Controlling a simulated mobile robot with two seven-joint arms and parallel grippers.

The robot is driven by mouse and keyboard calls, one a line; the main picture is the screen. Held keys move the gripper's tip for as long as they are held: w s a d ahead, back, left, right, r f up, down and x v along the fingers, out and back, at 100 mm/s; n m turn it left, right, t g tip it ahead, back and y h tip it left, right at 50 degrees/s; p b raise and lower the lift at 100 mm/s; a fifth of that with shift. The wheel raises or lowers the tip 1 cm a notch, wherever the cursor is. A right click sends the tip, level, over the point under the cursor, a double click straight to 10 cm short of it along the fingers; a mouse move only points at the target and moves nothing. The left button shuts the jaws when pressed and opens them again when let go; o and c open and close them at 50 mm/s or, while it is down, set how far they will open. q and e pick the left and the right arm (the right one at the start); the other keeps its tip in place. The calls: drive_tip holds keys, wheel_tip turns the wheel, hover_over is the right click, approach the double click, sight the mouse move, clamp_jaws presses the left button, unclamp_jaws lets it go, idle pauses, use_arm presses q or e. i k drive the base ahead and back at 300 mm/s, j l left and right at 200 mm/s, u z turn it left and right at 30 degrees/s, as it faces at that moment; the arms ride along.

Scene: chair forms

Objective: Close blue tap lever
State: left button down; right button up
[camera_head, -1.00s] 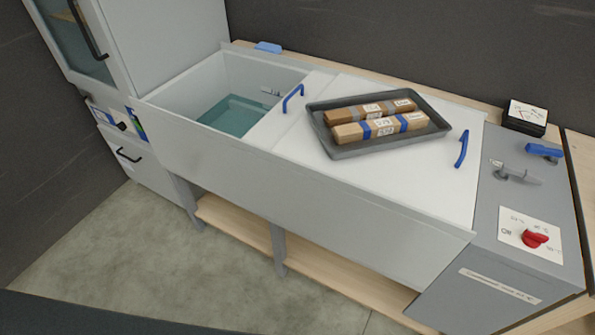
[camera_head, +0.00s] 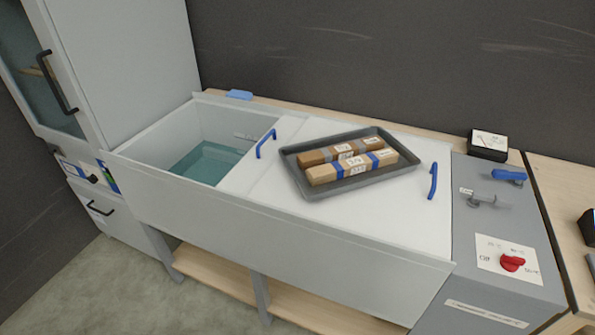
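The blue tap lever (camera_head: 509,175) is at the right, on the back part of the grey control box (camera_head: 502,229). It points to the left and a little up in the picture. A grey metal lever or spout (camera_head: 488,202) sits just in front of it. A red knob (camera_head: 512,263) on a white dial plate (camera_head: 497,254) is nearer the front of the same box. Neither of my grippers shows in the head view.
A long white tank (camera_head: 190,207) stands left of the box, with an open basin of greenish water (camera_head: 207,162). Blue handles (camera_head: 433,181) are on its lid. A dark tray (camera_head: 376,187) holds wrapped wooden blocks. A small black box (camera_head: 487,150) stands behind.

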sight(500, 174)
drive_tip(key=l+z, duration=0.1)
drive_tip(key=z, duration=0.35)
drive_tip(key=l+z, duration=0.1)
drive_tip(key=z, duration=0.3)
drive_tip(key=l+z, duration=0.15)
drive_tip(key=z, duration=0.3)
drive_tip(key=i+l, duration=0.15)
drive_tip(key=l, duration=0.2)
drive_tip(key=i+l, duration=0.15)
drive_tip(key=l, duration=0.15)
drive_tip(key=i+l, duration=0.15)
drive_tip(key=l, duration=0.2)
drive_tip(key=i+l, duration=0.15)
drive_tip(key=l, duration=0.15)
drive_tip(key=i+l+u, duration=0.1)
drive_tip(key=l, duration=0.25)
